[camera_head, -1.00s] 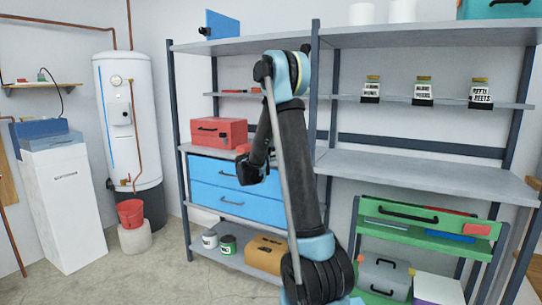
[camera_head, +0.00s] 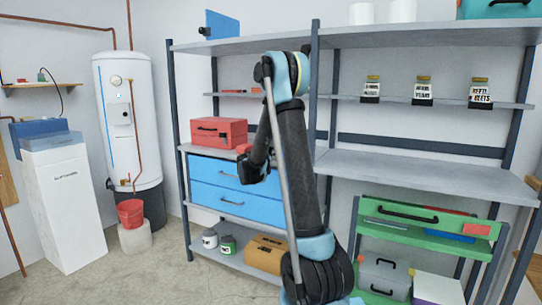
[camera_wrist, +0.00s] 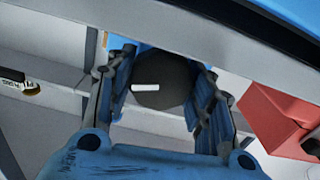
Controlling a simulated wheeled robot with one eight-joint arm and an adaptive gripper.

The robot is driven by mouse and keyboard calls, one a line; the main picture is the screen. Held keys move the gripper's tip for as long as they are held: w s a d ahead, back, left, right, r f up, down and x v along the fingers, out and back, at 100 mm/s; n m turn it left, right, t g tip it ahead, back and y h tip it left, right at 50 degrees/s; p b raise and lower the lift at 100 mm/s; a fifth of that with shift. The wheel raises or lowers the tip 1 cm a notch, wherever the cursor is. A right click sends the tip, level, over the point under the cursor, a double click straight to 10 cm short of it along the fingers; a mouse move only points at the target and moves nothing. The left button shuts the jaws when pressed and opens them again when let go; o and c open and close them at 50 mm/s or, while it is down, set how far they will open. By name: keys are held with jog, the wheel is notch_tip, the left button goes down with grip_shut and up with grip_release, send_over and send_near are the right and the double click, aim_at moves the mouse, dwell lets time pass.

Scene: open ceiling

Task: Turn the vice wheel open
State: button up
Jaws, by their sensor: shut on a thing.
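In the wrist view a dark round wheel (camera_wrist: 163,82) with a white mark on its face sits between the fingers of my gripper (camera_wrist: 163,95). The fingers close on its left and right sides. Some blue shows just behind the wheel, but the rest of the vice is hidden. In the head view my gripper (camera_head: 250,172) is in front of the left shelf, beside the red toolbox (camera_head: 218,132). The wheel cannot be made out in that view.
The red box also shows close to the right finger in the wrist view (camera_wrist: 275,115). Blue drawers (camera_head: 232,187) lie behind and below my gripper. The shelf unit has an upright post (camera_head: 314,120) close to my arm. Open floor (camera_head: 150,275) lies to the left.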

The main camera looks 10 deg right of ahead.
jog(key=shift+w+a+n, duration=0.15)
jog(key=shift+n, duration=0.95)
jog(key=o, duration=1)
jog(key=shift+o, duration=0.2)
jog(key=v, duration=1.2)
